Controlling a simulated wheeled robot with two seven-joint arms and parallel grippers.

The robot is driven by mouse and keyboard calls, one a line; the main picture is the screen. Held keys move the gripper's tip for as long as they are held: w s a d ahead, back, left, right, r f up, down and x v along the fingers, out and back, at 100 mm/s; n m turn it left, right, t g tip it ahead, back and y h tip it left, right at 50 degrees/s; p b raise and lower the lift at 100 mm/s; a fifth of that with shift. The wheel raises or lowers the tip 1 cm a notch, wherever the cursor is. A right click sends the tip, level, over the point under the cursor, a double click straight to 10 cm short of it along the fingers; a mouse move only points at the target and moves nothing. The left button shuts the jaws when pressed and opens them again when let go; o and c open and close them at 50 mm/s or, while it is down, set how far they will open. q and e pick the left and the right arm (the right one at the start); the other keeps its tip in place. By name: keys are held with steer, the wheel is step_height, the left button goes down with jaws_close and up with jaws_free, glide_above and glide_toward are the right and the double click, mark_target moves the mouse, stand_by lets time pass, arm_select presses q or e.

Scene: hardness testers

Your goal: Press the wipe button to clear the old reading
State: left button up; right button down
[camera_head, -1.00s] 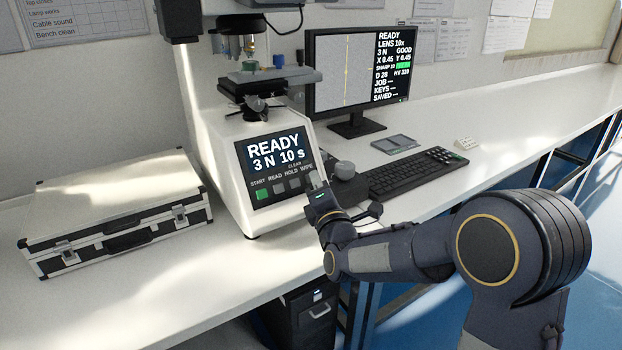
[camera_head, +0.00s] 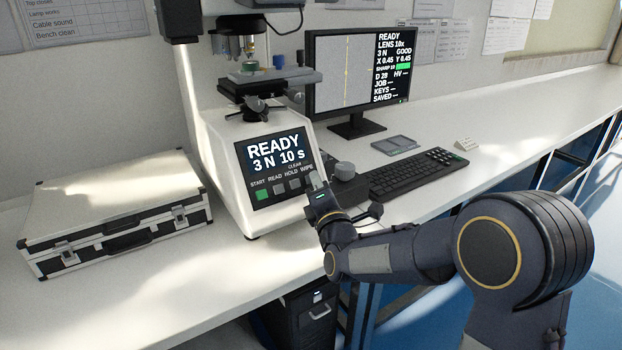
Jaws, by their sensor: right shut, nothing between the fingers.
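The hardness tester (camera_head: 215,130) stands on the white bench. Its front panel (camera_head: 270,150) reads READY, 3 N, 10 s, with a row of buttons below labelled START, READ, HOLD and WIPE. The START button (camera_head: 262,193) is green. My right gripper (camera_head: 316,182) is shut and empty, its tip at the WIPE end of the row. The WIPE button is hidden behind the fingertips, and I cannot tell whether they touch it. The monitor (camera_head: 357,70) shows READY, D 28 and HV with dashes. My left gripper is not in view.
A silver-edged case (camera_head: 115,210) lies on the bench at left. A keyboard (camera_head: 418,172), a grey knob unit (camera_head: 345,171) and a small flat device (camera_head: 395,145) lie right of the tester. The bench front left of my arm is clear.

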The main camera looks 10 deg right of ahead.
steer(key=shift+s+d+r, duration=0.1)
steer(key=shift+s+r, duration=0.15)
steer(key=shift+s, duration=0.15)
steer(key=s, duration=0.1)
steer(key=s+d+r+p, duration=0.1)
steer(key=s+r, duration=0.1)
steer(key=s, duration=0.1)
steer(key=shift+d+r+p, duration=0.25)
steer(key=shift+p, duration=0.15)
stand_by(0.4)
